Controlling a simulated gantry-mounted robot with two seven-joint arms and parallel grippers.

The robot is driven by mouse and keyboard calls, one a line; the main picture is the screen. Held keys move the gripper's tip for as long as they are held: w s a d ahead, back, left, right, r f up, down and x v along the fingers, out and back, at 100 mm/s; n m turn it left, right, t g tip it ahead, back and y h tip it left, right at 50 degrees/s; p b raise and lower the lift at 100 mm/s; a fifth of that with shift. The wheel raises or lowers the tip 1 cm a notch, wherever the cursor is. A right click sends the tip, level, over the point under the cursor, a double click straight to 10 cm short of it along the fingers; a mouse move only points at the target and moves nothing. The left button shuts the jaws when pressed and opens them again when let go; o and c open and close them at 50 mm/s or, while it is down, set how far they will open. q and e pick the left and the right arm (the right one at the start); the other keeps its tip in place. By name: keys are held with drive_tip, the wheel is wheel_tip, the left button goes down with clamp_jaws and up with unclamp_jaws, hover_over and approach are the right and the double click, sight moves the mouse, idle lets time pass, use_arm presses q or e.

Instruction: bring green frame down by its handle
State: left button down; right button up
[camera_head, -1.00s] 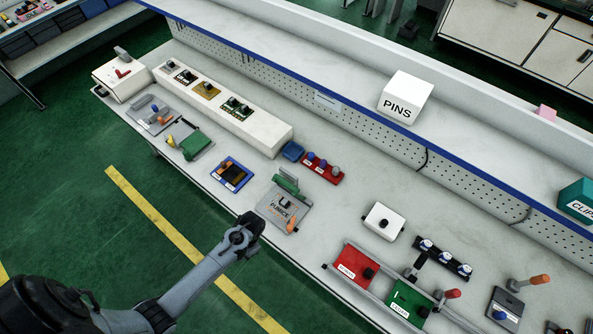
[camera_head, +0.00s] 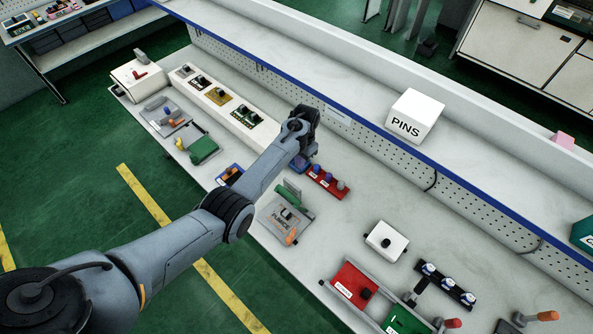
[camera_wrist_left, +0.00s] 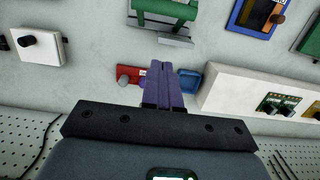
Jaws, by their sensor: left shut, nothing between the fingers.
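A green hinged-looking frame (camera_head: 288,192) stands up at the back of a grey fixture plate (camera_head: 270,217) with an orange-tipped part at its front. In the left wrist view a green piece with a grey bar (camera_wrist_left: 165,12), probably this frame, shows at the top edge. A second green piece (camera_head: 203,149) lies beside a yellow part, farther left on the bench. I cannot tell which part is the handle. My left gripper (camera_wrist_left: 163,72) is shut and empty, pointing down above the bench near the blue tray, behind the fixture. In the head view its wrist partly hides its fingers. My right gripper is out of view.
A small blue tray (camera_wrist_left: 190,80) and a red block with knobs (camera_head: 327,182) lie by my left gripper. A long white stand (camera_head: 222,107) holds several boards. The pegboard wall and shelf rise behind.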

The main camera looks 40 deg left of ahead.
sight(294, 199)
use_arm(q)
drive_tip(key=s+f+b, duration=0.4)
drive_tip(key=f+b, duration=0.2)
drive_tip(key=f, duration=0.5)
drive_tip(key=shift+s+f, duration=0.2)
